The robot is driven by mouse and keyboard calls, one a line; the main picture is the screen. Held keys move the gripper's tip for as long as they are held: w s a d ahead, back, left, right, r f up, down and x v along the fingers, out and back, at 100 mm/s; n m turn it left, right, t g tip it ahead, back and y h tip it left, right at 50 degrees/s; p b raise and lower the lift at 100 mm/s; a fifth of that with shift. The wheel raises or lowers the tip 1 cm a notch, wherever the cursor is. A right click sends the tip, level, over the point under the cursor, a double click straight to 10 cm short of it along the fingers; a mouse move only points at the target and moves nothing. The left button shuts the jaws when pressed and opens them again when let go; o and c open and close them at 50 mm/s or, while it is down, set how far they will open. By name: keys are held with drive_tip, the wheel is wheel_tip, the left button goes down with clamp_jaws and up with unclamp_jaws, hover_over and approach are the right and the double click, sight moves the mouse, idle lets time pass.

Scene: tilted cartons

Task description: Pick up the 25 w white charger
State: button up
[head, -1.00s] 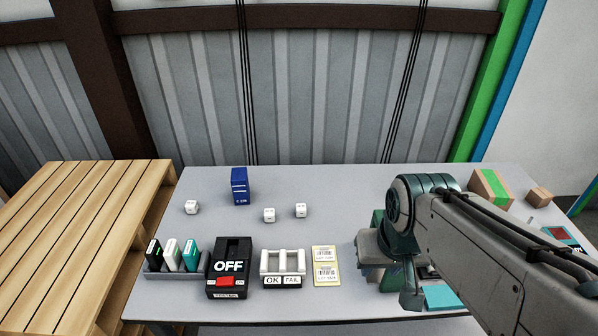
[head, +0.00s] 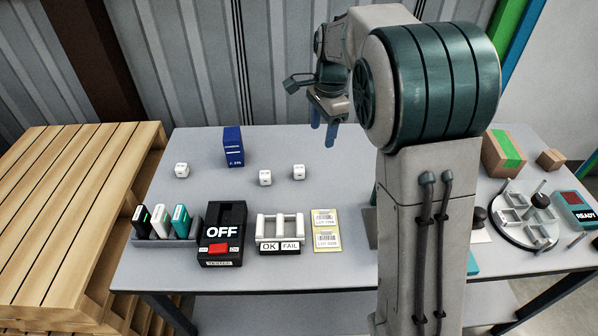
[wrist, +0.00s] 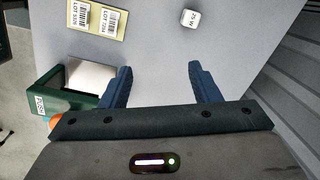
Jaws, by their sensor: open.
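Three small white cube chargers stand on the grey table in the head view: one at the left (head: 181,170), one in the middle (head: 265,177) and one at the right (head: 298,171). Their markings are too small to read there. In the wrist view one white charger (wrist: 190,18) shows at the top, with small print that looks like 25 W. My gripper (head: 323,128) is open and empty, raised above the table, behind and right of the right charger in the picture. Its blue fingers also show in the wrist view (wrist: 160,72), spread apart and short of the charger.
A blue box (head: 233,147) stands behind the chargers. In front are a grey holder (head: 165,239), a black tester (head: 222,235), an OK/FAIL rack (head: 280,235) and yellow label cards (head: 326,231).

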sight(301, 168)
drive_tip(key=w+a+f+m+b, duration=0.1)
drive_tip(key=w+a+f+m, duration=0.35)
drive_tip(key=w+f, duration=0.2)
drive_tip(key=shift+n+h, duration=0.3)
drive_tip(key=shift+n, duration=0.05)
drive_tip(key=f, duration=0.8)
drive_tip(key=shift+w+a+f, duration=0.1)
drive_tip(key=shift+w+a, duration=0.05)
drive_tip(key=shift+a, duration=0.15)
drive_tip(key=shift+d+f, duration=0.2)
drive_tip(key=shift+f, duration=2.4)
drive_tip(key=c, duration=1.1)
